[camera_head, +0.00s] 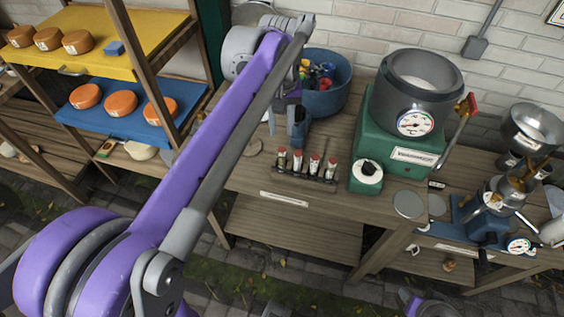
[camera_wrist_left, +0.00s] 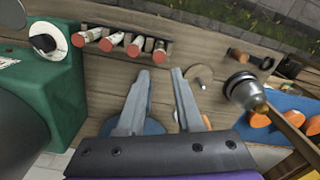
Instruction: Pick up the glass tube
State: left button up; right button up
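Several glass tubes with red caps (camera_head: 313,165) stand in a row in a small dark rack (camera_head: 290,175) on the wooden bench. In the left wrist view the same tubes (camera_wrist_left: 135,46) show near the top, beyond the fingertips and to the left. My left gripper (camera_head: 285,130) is just behind the rack, between it and the blue bin. Its two fingers are apart with nothing between them, as the left wrist view (camera_wrist_left: 160,73) also shows. No finger touches a tube.
A green machine with a grey drum (camera_head: 398,145) and a black-knobbed green box (camera_head: 366,176) stand right of the rack. A blue bin (camera_head: 328,98) of coloured items is behind. A flat disc (camera_wrist_left: 200,76) lies on the bench. Shelves with orange cheeses (camera_head: 86,97) are at left.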

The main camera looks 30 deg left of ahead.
aim_at(282, 149)
pick_arm(q)
jog(key=f, duration=0.9)
jog(key=shift+s+d+f+b, duration=0.15)
jog(key=shift+d+f+b, duration=0.05)
jog(key=shift+f+b, duration=0.1)
jog(key=shift+c, duration=0.2)
grip_shut()
